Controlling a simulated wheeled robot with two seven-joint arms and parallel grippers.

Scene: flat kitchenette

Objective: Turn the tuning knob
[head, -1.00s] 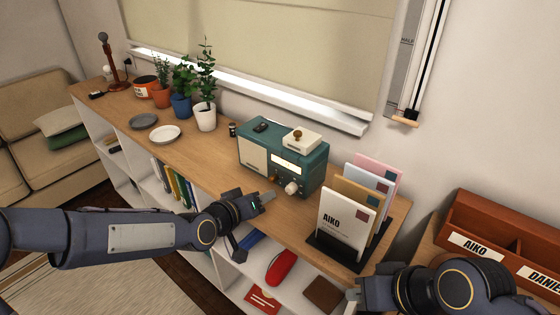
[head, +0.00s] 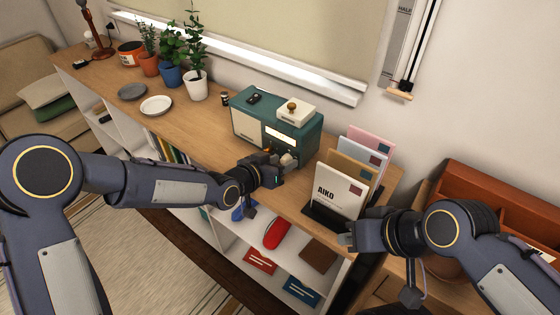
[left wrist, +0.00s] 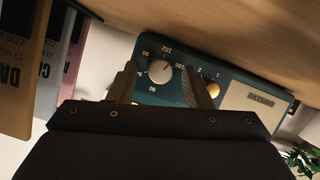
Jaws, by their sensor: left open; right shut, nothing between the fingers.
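The teal radio (head: 262,104) stands on the wooden counter, and its front also shows upside down in the left wrist view (left wrist: 225,83). In the head view the knob (head: 290,160) is partly hidden by my left gripper (head: 282,168). My left gripper (left wrist: 159,86) is open, with one finger on each side of the knob in the picture; contact cannot be told. A small brass knob (left wrist: 213,90) sits beside it. My right gripper (head: 347,237) is shut and empty, below the letter rack.
A black letter rack (head: 330,222) with upright envelopes (head: 338,190) stands close right of the radio. A cream box (head: 296,110) sits on the radio. Plates (head: 156,105) and potted plants (head: 196,85) are to the left. Shelves with books lie below the counter (head: 205,135).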

